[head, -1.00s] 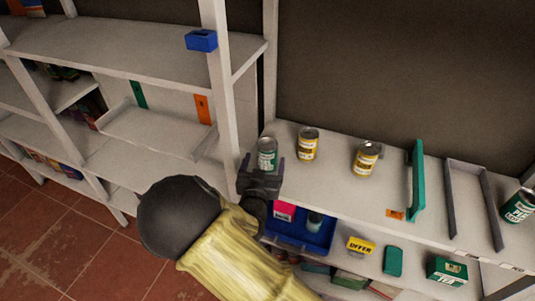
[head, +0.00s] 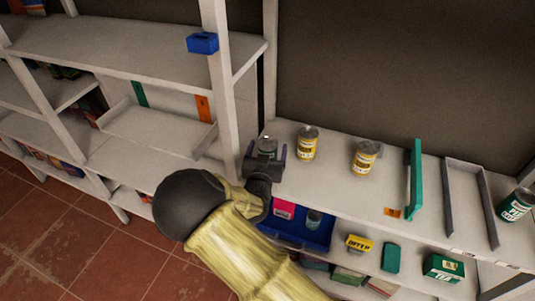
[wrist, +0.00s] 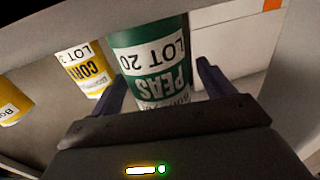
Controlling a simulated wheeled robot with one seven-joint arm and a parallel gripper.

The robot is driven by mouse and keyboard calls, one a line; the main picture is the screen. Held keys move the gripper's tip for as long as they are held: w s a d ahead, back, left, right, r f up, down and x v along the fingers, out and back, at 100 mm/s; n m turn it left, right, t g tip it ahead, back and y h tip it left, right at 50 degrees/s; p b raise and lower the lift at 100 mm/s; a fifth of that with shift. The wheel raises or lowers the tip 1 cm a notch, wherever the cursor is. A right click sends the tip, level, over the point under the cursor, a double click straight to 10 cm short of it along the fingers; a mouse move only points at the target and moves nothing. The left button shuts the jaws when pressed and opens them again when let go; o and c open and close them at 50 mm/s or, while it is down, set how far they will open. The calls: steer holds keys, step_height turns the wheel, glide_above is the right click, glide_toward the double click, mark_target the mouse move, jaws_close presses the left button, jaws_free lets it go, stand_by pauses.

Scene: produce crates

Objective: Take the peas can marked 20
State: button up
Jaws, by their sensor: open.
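The green peas can (wrist: 150,62) fills the upper middle of the wrist view, with "PEAS" and "LOT 20" on its white label, upside down in the picture. In the head view its top (head: 267,143) shows at the left end of the upper shelf, and the rest is hidden by my gripper. My gripper (head: 264,158) is open, with one finger on either side of the can. In the wrist view the gripper (wrist: 163,82) fingers flank the can's label. I cannot tell whether they touch it.
A yellow corn can (head: 307,143) stands close to the right of the peas can, and another yellow can (head: 364,157) is further right. A white post (head: 222,90) rises just left. A green divider (head: 414,180) stands on the shelf (head: 340,195).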

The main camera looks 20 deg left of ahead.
steer(key=shift+c, duration=0.2)
steer(key=c, duration=1.3)
steer(key=shift+r, duration=0.15)
step_height(320, 180, up, 10)
steer(key=shift+f+b, duration=0.1)
steer(key=shift+b, duration=0.2)
